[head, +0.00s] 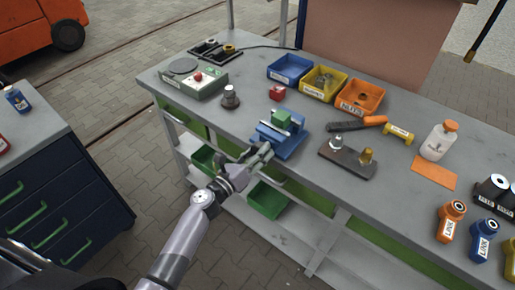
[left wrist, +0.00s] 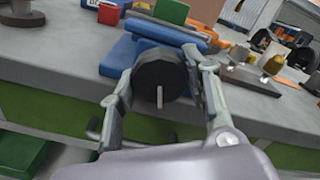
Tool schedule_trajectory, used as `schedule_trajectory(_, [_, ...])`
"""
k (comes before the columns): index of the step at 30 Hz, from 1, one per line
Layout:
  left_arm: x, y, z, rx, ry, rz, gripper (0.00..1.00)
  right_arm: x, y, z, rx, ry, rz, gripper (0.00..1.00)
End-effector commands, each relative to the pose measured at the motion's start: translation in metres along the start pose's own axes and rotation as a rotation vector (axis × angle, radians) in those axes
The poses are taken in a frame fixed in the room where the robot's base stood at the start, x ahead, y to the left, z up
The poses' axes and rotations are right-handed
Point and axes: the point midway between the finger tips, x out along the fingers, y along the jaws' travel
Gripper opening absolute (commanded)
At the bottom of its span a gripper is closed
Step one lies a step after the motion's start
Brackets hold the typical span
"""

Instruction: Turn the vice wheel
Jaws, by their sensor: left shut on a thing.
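The blue vice (head: 283,138) stands at the front edge of the grey workbench, with a green block (head: 283,118) at its jaws. In the left wrist view the vice's dark round wheel (left wrist: 160,78) faces me, with a pale mark on its lower part. My left gripper (head: 262,152) reaches the front of the vice from the lower left. In the left wrist view its two fingers (left wrist: 160,95) stand on either side of the wheel, shut on it. In the head view the gripper mostly hides the wheel. My right gripper is not in view.
Blue, yellow and orange bins (head: 290,68) stand behind the vice. A red block (head: 277,92) lies nearer. A dark plate with metal fittings (head: 347,158) lies right of the vice. Green bins (head: 267,200) sit on the shelf below. A drawer cabinet (head: 60,190) stands left.

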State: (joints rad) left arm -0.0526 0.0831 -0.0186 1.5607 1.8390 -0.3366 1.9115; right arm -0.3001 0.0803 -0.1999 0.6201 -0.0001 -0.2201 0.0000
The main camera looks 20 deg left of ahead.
Motion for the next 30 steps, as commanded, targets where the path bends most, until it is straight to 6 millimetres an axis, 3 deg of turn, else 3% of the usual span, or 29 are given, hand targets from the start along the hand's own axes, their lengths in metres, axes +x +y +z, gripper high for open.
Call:
schedule_trajectory(12, [-0.001, 0.0, -0.002, -0.189, 0.004, 0.001, 0.16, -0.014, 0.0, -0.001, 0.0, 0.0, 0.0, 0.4])
schedule_trajectory(29, [-0.001, 0.0, -0.003, -0.213, 0.004, 0.001, 0.16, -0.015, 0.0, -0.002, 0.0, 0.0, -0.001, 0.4])
schedule_trajectory(30, [-0.001, 0.0, -0.003, -0.213, 0.004, 0.001, 0.46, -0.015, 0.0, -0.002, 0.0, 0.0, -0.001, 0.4])
